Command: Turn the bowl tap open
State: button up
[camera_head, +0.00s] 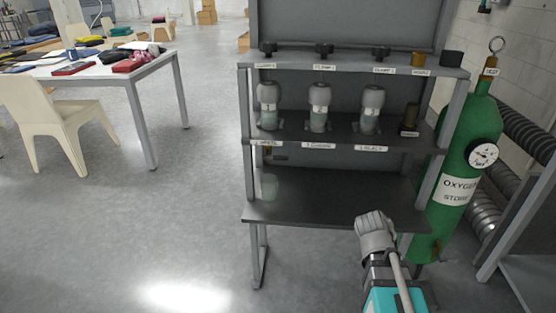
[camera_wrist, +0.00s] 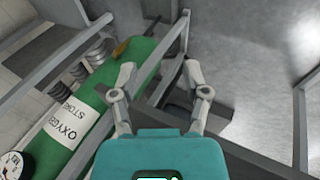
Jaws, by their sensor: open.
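I cannot single out the bowl tap for certain, as the small labels are hard to read. Three dark knobs stand along the top shelf of the grey rack: a left knob (camera_head: 269,48), a middle knob (camera_head: 324,50) and a right knob (camera_head: 381,53). A brass fitting (camera_head: 424,58) and a dark round cap (camera_head: 452,58) stand at that shelf's right end. My gripper (camera_head: 372,218) is low in front of the rack's right side, below the knobs and apart from them. In the wrist view my gripper (camera_wrist: 160,70) has its two fingers spread with nothing between them.
A green oxygen cylinder (camera_head: 469,150) with a gauge (camera_head: 483,153) stands close right of my gripper. Three grey-capped bottles, including a middle bottle (camera_head: 318,108), stand on the middle shelf. The lower shelf (camera_head: 330,195) looks mostly bare. Open floor (camera_head: 170,215) lies left.

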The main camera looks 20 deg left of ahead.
jog(key=w+a+r+n+t+h, duration=0.1)
jog(key=w+a+r+n+t, duration=0.1)
jog(key=a, duration=0.3)
jog(key=w+a+r+n+t+h, duration=0.1)
jog(key=w+a+r+t+h, duration=0.15)
jog(key=a, duration=0.25)
jog(key=n+t+y+b, duration=0.2)
jog(key=n+t+y, duration=0.3)
jog(key=n+t, duration=0.55)
send_near(280, 156)
jog(key=s+f+m+t, duration=0.1)
jog(key=s+f+t, duration=0.1)
jog(key=s+f, duration=0.1)
jog(key=shift+s+a, duration=0.25)
jog(key=shift+w, duration=0.2)
jog(key=p+x, duration=0.2)
jog(key=x, duration=1.1)
jog(key=shift+w+f+p, duration=0.1)
jog(key=shift+w+p, duration=0.2)
jog(key=shift+p, duration=0.05)
jog(key=shift+d, duration=0.1)
jog(key=shift+c, duration=0.3)
